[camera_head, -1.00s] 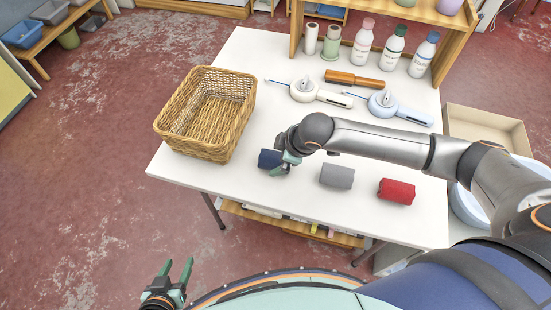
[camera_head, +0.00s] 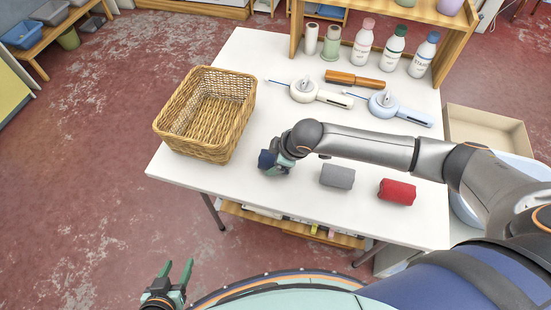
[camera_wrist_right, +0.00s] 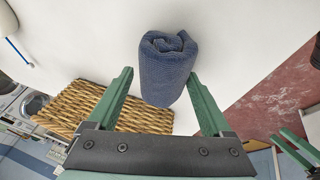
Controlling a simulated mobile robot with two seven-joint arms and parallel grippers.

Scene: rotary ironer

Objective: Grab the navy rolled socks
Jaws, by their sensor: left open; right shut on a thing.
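My left gripper (camera_head: 178,271) is open and empty, low in front of the table.
A wicker basket (camera_head: 168,132) stands at the table's left. Grey (camera_head: 337,176) and red (camera_head: 397,192) rolled socks lie to the right. Behind my right arm are two appliances (camera_head: 318,93) with cords, a brown bar (camera_head: 354,79) and several bottles by a wooden shelf.

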